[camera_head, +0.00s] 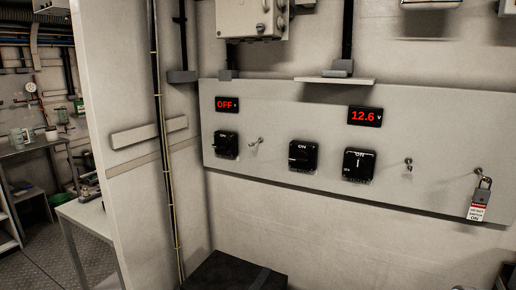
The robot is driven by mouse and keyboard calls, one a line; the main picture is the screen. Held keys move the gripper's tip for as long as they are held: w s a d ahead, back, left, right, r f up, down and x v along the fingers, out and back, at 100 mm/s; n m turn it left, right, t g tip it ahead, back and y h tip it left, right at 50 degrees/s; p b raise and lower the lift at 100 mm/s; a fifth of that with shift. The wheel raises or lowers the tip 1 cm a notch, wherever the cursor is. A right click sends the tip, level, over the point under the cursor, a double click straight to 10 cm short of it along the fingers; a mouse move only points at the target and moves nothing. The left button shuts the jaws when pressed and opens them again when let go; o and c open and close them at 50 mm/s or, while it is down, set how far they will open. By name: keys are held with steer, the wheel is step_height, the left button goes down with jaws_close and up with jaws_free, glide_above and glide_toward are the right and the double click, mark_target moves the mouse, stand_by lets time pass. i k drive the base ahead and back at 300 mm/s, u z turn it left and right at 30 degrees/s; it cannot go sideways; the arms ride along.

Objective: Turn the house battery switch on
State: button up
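Three black rotary switches are mounted in a row on a pale wall panel (270,105). The left switch (226,145) sits under a red display reading OFF (227,104); its handle looks roughly horizontal. The middle switch (303,156) has "ON" at its top and a handle that looks horizontal. The right switch (359,165) has "ON" at its top and an upright white mark; a red display reading 12.6 V (365,116) is above it. No label legible here says which is the house battery switch. My gripper is not recognisable in view.
A padlock (485,185) with a red-and-white warning tag (476,213) hangs from a hook at the panel's right. Small metal pegs stand out beside the left switch (257,141) and right switch (408,163). A shelf (335,80) juts out above. The wall below is bare.

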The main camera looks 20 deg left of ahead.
mark_target(221, 144)
steer(key=u, duration=0.8)
steer(key=i, duration=0.4)
steer(key=z, duration=3.2)
steer(key=k, duration=1.8)
steer(key=u, duration=0.05)
